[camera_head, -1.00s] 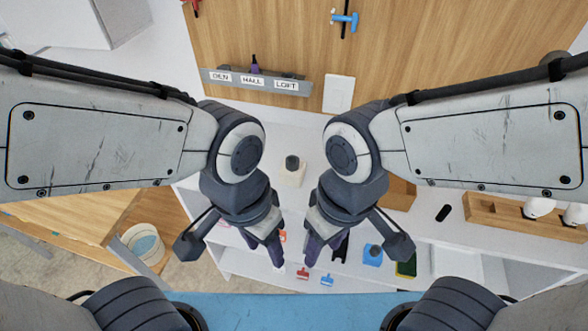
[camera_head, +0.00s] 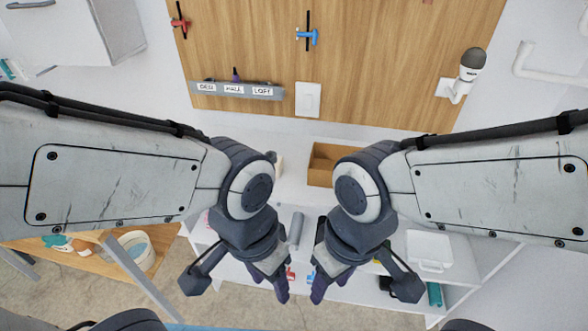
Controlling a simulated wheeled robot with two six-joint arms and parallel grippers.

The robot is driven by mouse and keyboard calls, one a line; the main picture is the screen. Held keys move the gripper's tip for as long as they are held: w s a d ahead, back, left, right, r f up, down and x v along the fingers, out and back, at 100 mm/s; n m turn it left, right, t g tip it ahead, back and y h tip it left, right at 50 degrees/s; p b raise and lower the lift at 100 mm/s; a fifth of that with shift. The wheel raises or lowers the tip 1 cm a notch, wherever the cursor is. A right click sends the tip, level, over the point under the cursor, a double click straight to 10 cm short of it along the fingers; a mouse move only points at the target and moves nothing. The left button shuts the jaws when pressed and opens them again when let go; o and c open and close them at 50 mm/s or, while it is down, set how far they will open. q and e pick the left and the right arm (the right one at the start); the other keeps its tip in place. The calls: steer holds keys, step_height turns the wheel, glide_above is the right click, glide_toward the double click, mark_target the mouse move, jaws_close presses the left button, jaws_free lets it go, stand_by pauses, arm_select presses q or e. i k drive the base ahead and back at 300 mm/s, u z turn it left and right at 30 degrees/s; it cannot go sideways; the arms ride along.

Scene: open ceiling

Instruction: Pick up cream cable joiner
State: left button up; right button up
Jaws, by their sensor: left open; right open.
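No cream cable joiner can be made out for certain. A cream block (camera_head: 279,166) on the white worktop is mostly hidden behind my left arm, and I cannot tell if it is the joiner. My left gripper (camera_head: 270,284) is open and empty, pointing down over the front of the white unit. My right gripper (camera_head: 328,284) is open and empty beside it, a short gap to the right. The arms hide much of the worktop.
An open cardboard box (camera_head: 321,163) stands on the worktop behind my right arm. A grey cylinder (camera_head: 296,229) lies between my arms. A labelled rail (camera_head: 237,90), a blue clamp (camera_head: 307,38) and a lamp (camera_head: 470,68) are at the wooden back panel. A white case (camera_head: 430,249) is at right.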

mark_target(277, 160)
steer(key=z, duration=0.2)
steer(key=i, duration=0.6)
steer(key=u, duration=1.55)
